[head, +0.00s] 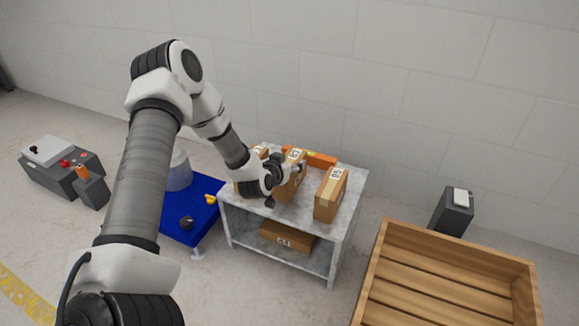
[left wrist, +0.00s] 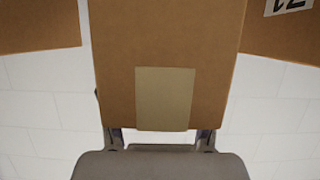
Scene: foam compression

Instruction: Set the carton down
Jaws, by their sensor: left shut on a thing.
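My left gripper (head: 282,182) is shut on the middle brown carton (head: 296,172) at the grey marbled table (head: 355,182). In the left wrist view the held carton (left wrist: 115,60) fills the centre, with a paler tape patch on its face, and the fingers (left wrist: 160,137) show at its lower sides. The gripper hides part of the carton in the head view, and I cannot tell whether its base touches the tabletop. My right gripper is not in view.
A carton (head: 330,195) stands to the right and another (head: 246,186) to the left, partly behind my arm. An orange object (head: 322,160) lies behind. A carton (head: 285,238) lies on the lower shelf. A wooden crate (head: 450,240) is at right, a blue platform (head: 200,232) at left.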

